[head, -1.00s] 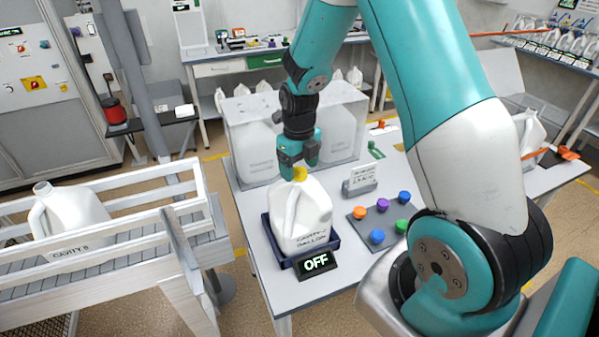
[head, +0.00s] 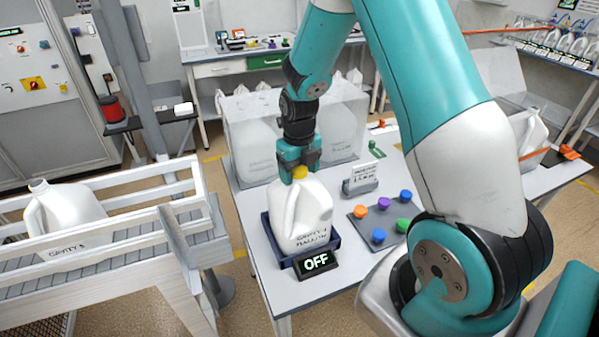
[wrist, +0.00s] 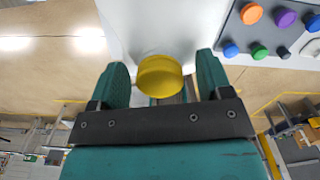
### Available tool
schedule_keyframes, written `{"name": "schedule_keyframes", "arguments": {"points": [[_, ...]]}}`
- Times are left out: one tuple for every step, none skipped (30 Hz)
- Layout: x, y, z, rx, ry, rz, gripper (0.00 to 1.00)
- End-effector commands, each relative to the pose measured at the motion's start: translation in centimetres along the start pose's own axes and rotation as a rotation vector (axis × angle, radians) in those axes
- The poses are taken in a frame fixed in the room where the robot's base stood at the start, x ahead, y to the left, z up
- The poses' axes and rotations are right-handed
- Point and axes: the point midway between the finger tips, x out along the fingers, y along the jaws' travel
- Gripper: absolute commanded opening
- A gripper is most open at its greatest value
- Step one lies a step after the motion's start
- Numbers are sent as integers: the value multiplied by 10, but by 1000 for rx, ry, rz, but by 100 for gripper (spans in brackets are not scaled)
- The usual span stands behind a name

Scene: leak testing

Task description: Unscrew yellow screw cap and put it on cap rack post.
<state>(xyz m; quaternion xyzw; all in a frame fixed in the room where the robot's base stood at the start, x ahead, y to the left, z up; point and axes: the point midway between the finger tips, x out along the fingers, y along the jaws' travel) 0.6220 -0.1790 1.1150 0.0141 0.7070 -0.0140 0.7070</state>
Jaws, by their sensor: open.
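The yellow screw cap (head: 300,172) sits on the neck of a white gallon jug (head: 303,215) in the head view. The jug stands upright in a dark blue tray (head: 273,243) on the table. My gripper (head: 299,172) points down over the cap. In the wrist view my gripper (wrist: 162,80) is open, and the yellow cap (wrist: 159,77) lies between its two fingers, with gaps showing at both sides. The cap rack (head: 360,236) stands right of the jug, with orange, purple, blue and green caps on it; one post (wrist: 283,52) in the wrist view looks bare.
An "OFF" display (head: 316,262) stands before the jug. A clear box (head: 240,135) with jugs is close behind. A small sign (head: 362,179) stands behind the rack.

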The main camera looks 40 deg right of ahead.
Motion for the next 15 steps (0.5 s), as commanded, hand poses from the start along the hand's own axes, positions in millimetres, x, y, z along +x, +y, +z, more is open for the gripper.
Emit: {"name": "schedule_keyframes", "arguments": {"points": [[0,0,0,0,0,0,65],[0,0,0,0,0,0,58],[0,0,0,0,0,0,49],[0,0,0,0,0,0,42],[0,0,0,0,0,0,35],[0,0,0,0,0,0,26],[0,0,0,0,0,0,19],[0,0,0,0,0,0,12],[0,0,0,0,0,0,3],[0,0,0,0,0,0,1],[0,0,0,0,0,0,1],[0,0,0,0,0,0,1],[0,0,0,0,0,0,1],[1,0,0,0,0,0,1],[1,0,0,0,0,0,1]]}}
